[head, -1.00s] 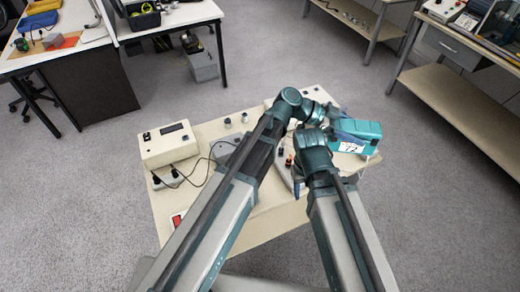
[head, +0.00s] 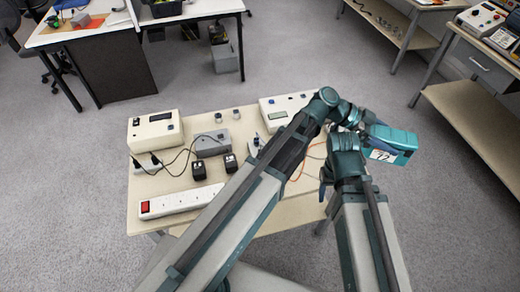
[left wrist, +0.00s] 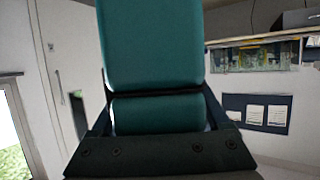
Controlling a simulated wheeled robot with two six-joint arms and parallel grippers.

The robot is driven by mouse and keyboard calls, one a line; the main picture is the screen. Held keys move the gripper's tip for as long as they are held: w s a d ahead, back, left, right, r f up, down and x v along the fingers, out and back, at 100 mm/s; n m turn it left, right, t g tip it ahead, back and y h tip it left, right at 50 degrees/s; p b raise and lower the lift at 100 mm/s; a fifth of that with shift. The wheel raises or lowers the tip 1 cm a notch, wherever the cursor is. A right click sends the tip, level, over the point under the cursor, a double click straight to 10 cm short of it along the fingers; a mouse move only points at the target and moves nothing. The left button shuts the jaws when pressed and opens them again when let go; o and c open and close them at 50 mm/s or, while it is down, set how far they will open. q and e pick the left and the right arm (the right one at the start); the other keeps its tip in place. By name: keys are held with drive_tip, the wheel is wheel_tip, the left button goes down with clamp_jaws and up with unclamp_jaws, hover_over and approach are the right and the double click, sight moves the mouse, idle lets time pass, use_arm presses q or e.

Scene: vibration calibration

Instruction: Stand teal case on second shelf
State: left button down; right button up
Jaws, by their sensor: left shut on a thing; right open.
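The teal case (head: 391,145), a rounded box with a white label, is held in the air just beyond the right edge of the small table. My left gripper (head: 366,127) is shut on it. In the left wrist view the teal case (left wrist: 152,45) fills the middle, between the fingers of my left gripper (left wrist: 157,108). My right gripper (head: 326,180) is open, below and left of the case, mostly hidden by its own wrist. I cannot tell which surface is the second shelf.
The small table (head: 150,190) carries a power strip (head: 180,202), meter boxes (head: 155,130), adapters and cables. A bench with a lower shelf (head: 475,118) stands at the right, with another bench (head: 395,30) behind. Grey floor (head: 300,60) between them is open.

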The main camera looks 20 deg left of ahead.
use_arm(q)
drive_tip(key=w+a+f+n+t+y+b, duration=0.1)
drive_tip(key=w+a+f+n+t+b, duration=0.2)
drive_tip(key=a, duration=0.7)
drive_tip(key=w+a+f+n+t+b, duration=0.15)
drive_tip(key=w+a+f+b, duration=0.25)
drive_tip(key=a, duration=0.7)
drive_tip(key=w+a+f+n+t+y+b, duration=0.1)
drive_tip(key=w+a+f+n+t+b, duration=0.2)
drive_tip(key=a, duration=0.7)
drive_tip(key=shift+m, duration=0.55)
drive_tip(key=f+b, duration=1)
drive_tip(key=f, duration=0.1)
drive_tip(key=shift+w+b, duration=0.25)
drive_tip(key=shift+b, duration=0.05)
drive_tip(key=shift+r, duration=0.2)
drive_tip(key=shift+f, duration=0.15)
unclamp_jaws()
